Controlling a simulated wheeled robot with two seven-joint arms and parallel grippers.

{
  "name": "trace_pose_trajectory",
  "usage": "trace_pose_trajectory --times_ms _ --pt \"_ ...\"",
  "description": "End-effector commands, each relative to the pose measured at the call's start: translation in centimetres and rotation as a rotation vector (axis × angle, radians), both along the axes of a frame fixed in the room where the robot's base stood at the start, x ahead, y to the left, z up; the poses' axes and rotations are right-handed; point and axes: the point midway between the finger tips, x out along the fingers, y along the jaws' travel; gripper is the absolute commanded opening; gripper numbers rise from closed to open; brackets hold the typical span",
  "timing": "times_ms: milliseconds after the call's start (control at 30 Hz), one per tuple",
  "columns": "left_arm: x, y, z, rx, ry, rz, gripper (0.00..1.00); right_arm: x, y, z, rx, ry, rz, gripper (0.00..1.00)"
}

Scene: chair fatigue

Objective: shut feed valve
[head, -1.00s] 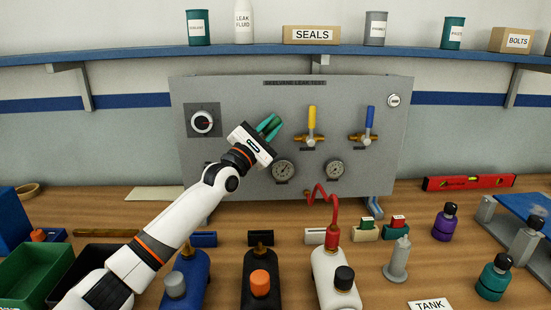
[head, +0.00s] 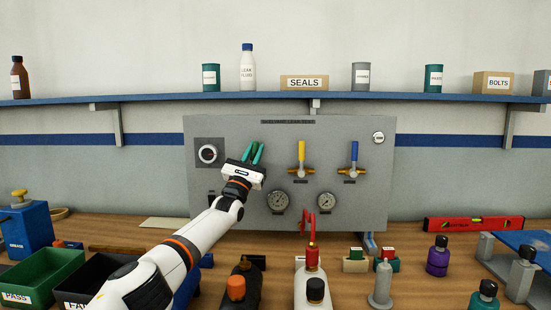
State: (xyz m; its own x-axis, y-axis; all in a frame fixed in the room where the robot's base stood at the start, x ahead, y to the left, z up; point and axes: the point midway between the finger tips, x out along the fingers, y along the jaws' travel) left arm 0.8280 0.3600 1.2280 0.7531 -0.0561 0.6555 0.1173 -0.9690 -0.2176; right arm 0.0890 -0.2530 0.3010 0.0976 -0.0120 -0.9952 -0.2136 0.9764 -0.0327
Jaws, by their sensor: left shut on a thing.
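The grey test panel (head: 365,203) stands at the back of the bench. My left gripper (head: 254,153) is at its upper left part, its two green fingers pointing up and shut. What they grip, taken to be the feed valve handle, is hidden by the fingers and gripper body. To the right are a valve with an upright yellow handle (head: 301,152) and one with an upright blue handle (head: 354,151). A round dial knob (head: 208,154) is to the left. Small labels are unreadable. My right gripper is out of view.
Two gauges (head: 278,202) sit low on the panel. In front stand a bottle with a red coiled hose (head: 311,258), a black bottle with an orange cap (head: 236,287) and a grey nozzle piece (head: 381,285). A blue shelf (head: 400,97) runs above.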

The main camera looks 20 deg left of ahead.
Motion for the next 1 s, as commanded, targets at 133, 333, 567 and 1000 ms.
trace_pose_trajectory --times_ms 133,333,567,1000 --pt "-0.1 -0.3 -0.1 -0.053 -0.022 -0.014 0.00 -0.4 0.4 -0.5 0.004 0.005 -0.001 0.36" --pt "-0.1 0.1 0.0 -0.088 -0.033 -0.011 0.00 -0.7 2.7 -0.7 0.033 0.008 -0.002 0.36" --pt "-0.1 0.2 0.1 -0.096 -0.034 -0.009 0.00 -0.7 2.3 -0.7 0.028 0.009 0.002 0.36" --pt "-0.2 0.2 0.2 -0.096 -0.036 -0.008 0.41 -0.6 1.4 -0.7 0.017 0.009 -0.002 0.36"
